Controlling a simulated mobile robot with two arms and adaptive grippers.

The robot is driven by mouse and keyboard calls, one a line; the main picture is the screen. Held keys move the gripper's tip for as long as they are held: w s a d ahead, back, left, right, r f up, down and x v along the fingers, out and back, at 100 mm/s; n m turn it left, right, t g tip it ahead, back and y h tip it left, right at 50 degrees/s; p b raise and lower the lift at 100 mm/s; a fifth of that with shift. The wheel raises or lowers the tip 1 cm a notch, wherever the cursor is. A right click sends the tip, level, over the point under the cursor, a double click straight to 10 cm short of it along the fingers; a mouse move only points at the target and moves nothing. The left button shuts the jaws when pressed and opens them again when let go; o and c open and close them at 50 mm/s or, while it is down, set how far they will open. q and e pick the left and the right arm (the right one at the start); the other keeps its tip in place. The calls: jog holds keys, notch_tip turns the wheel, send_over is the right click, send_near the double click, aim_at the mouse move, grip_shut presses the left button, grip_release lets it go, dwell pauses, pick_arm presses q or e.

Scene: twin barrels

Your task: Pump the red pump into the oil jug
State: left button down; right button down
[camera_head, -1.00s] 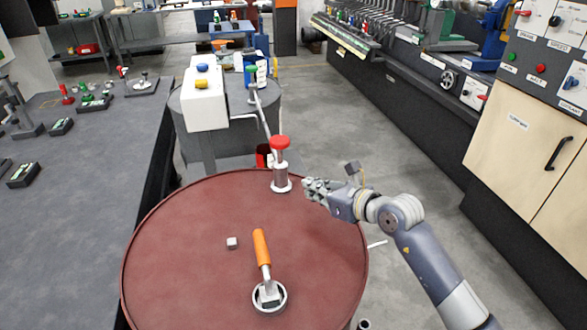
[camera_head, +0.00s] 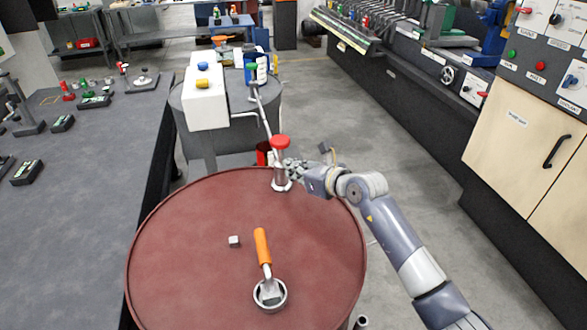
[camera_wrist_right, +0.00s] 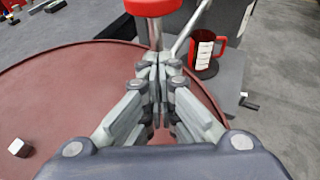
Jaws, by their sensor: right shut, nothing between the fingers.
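The red pump (camera_head: 280,142) stands upright at the far rim of the dark red barrel (camera_head: 190,230), with a red knob and a metal body. The knob also shows at the top of the right wrist view (camera_wrist_right: 152,6). My right gripper (camera_head: 291,168) is shut and empty, just right of the pump body and below the knob. In the right wrist view its fingertips (camera_wrist_right: 160,62) cover part of the pump's rod; I cannot tell whether they touch. A red jug with a white scale (camera_wrist_right: 206,50), likely the oil jug, stands beyond the barrel, partly hidden in the head view (camera_head: 263,153). My left gripper is out of view.
An orange-handled tool (camera_head: 263,250) and a small grey cube (camera_head: 234,241) lie on the barrel. A grey workbench (camera_head: 80,210) is at left; the aisle at right is clear.

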aim_at(282, 156)
jog(key=shift+r, duration=0.1)
